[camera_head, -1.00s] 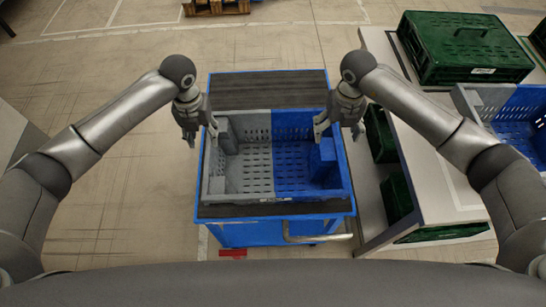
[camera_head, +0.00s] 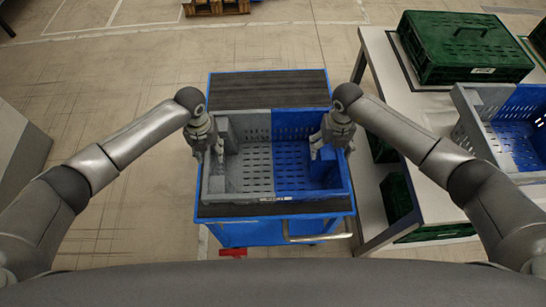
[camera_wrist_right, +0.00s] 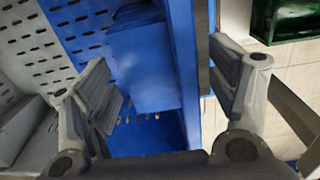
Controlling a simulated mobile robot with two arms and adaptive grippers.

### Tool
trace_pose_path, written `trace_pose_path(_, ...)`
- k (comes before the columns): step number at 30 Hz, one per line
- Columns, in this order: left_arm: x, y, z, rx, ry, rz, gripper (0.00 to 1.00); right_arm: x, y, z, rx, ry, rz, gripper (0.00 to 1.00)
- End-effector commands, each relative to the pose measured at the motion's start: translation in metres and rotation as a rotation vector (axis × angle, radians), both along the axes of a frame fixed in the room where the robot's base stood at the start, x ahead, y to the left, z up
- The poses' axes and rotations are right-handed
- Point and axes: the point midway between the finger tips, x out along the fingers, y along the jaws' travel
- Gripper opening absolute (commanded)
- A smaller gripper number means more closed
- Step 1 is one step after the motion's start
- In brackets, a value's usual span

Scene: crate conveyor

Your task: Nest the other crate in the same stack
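A grey and blue crate (camera_head: 262,197) sits on the blue cart, grey on its left half and blue on its right. A second grey and blue crate (camera_head: 470,131) shows at the right edge, partly cut off. My left gripper (camera_head: 208,155) is at the left wall of the cart crate and looks open, with its fingers around the rim. My right gripper (camera_head: 332,152) is open at the right wall. In the right wrist view, the blue wall (camera_wrist_right: 185,75) lies between its spread fingers, one inside the crate and one outside.
The blue cart (camera_head: 268,90) has a dark top, bare behind the crate, and a metal handle in front. A pale table (camera_head: 378,60) on the right carries a closed green crate (camera_head: 465,55). More green crates (camera_head: 398,195) stand beneath it. Open floor lies left.

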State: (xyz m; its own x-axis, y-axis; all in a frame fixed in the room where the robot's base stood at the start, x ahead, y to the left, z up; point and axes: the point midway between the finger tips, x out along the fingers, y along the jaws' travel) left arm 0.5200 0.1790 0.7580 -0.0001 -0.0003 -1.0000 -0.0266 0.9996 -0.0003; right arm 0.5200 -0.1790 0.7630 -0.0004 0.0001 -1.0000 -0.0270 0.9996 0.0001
Motion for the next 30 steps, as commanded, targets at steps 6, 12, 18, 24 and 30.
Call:
trace_pose_path(6, 0.000, 0.000, 0.000, 0.000, 0.000, 0.000, 0.12, 0.000, 0.000, 0.000, 0.000, 0.000, 0.000, 0.48)
trace_pose_path(12, 0.000, 0.000, 0.000, 0.000, 0.000, 0.000, 0.00, 0.000, 0.000, 0.000, 0.000, 0.000, -0.001, 0.22)
trace_pose_path(18, 0.000, 0.000, 0.000, 0.000, 0.000, 0.000, 0.00, 0.000, 0.000, 0.000, 0.001, 0.000, -0.001, 0.09)
trace_pose_path(24, 0.001, 0.000, 0.002, -0.001, -0.001, 0.000, 0.00, 0.001, 0.000, 0.002, 0.001, -0.001, -0.001, 0.09)
trace_pose_path(30, 0.001, 0.000, 0.010, -0.001, -0.002, 0.000, 0.00, 0.001, 0.000, 0.010, 0.002, -0.002, -0.001, 0.09)
